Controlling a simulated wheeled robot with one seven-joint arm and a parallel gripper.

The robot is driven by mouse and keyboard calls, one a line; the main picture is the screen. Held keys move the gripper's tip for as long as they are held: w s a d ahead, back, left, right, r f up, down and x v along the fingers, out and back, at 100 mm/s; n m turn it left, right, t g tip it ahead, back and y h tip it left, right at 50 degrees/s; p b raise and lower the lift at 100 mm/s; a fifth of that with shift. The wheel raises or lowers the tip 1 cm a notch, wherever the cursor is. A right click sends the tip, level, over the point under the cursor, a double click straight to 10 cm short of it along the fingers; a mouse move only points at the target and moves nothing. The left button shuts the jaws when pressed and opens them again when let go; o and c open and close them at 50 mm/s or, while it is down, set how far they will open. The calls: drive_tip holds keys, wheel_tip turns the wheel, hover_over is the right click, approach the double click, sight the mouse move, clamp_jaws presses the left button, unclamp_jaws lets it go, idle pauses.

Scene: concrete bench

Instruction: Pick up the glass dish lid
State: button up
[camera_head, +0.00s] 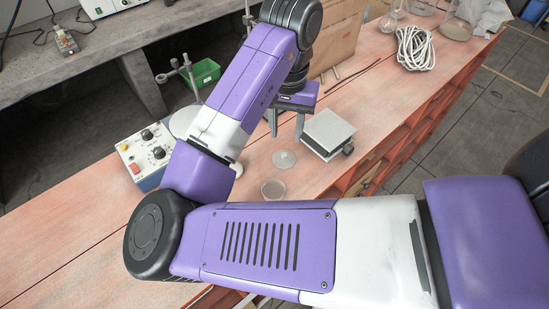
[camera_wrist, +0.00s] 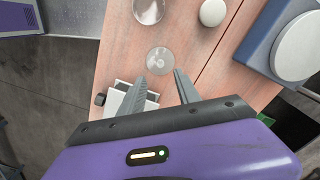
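The glass dish lid (camera_head: 284,159) is a clear, flat disc with a small spot at its centre. It lies on the reddish wooden bench top and also shows in the wrist view (camera_wrist: 160,58). A clear round glass dish (camera_head: 273,190) stands apart from it, nearer my arm; the top edge cuts it off in the wrist view (camera_wrist: 149,10). My gripper (camera_head: 286,134) points down above the bench. In the wrist view its two fingers (camera_wrist: 161,75) are spread with nothing between them, and their tips appear just below the lid. The height above it is hard to tell.
A square-topped device (camera_head: 328,130) with a dark knob stands close beside the lid. A white round object (camera_wrist: 212,12) and a control box (camera_head: 143,155) with knobs lie to the head view's left. A rope coil (camera_head: 415,48) lies farther back.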

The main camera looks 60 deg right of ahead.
sight(284, 154)
drive_tip(key=shift+a+f, duration=0.2)
drive_tip(key=shift+f, duration=0.2)
drive_tip(key=shift+f+b, duration=0.5)
drive_tip(key=shift+f, duration=2.95)
clamp_jaws()
